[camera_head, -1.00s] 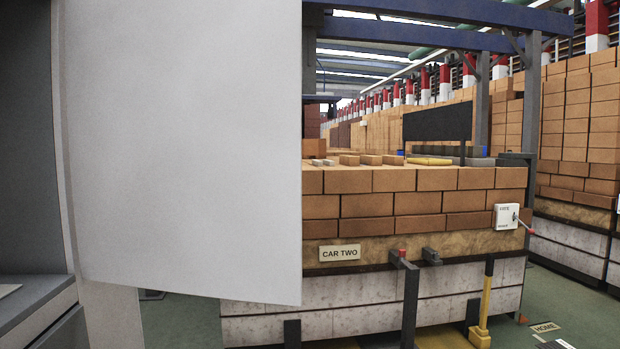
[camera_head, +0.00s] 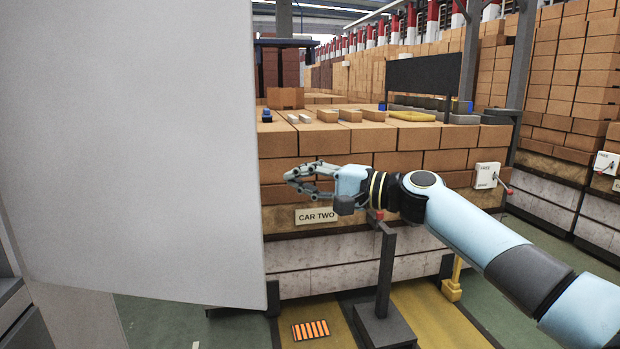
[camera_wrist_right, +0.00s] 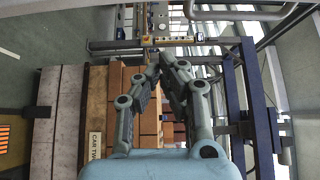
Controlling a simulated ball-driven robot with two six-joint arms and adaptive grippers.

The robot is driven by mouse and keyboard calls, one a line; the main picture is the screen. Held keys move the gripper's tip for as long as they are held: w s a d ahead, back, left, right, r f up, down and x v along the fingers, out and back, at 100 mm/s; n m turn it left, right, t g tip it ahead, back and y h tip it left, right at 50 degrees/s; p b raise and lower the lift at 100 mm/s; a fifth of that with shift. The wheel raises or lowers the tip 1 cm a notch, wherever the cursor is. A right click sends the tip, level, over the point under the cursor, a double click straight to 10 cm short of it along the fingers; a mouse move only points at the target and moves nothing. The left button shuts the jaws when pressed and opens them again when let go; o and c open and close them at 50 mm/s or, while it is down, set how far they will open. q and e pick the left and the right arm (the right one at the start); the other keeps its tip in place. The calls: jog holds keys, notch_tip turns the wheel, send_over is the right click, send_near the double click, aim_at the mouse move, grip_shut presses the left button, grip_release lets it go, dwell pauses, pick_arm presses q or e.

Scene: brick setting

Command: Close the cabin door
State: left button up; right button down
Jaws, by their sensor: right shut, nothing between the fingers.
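The cabin door (camera_head: 140,150) is a large plain light-grey panel that fills the left of the head view. It stands open, its free edge upright near the picture's middle. My right gripper (camera_head: 290,175) reaches in from the right, just to the right of that edge and in front of the brick stack as seen. Its fingers are shut with nothing between them. A gap to the door edge shows in the picture; contact is not visible. The right wrist view shows the same gripper (camera_wrist_right: 160,68) with its fingertips close together. My left gripper is not in view.
A brick-loaded car with a "CAR TWO" sign (camera_head: 316,215) stands behind my right arm. A dark post with a red knob (camera_head: 384,280) stands in front of it. A white switch box (camera_head: 487,176) is at the right. Green and yellow floor (camera_head: 425,310) shows below.

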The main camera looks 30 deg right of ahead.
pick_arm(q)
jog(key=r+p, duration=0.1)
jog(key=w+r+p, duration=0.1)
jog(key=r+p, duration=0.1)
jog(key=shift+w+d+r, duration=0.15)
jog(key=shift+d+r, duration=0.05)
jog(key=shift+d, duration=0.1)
pick_arm(e)
jog(key=a, duration=0.2)
jog(key=w+a, duration=0.1)
jog(key=a, duration=0.2)
jog(key=shift+a, duration=0.35)
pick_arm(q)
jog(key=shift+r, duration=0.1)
pick_arm(e)
jog(key=shift+s, duration=0.1)
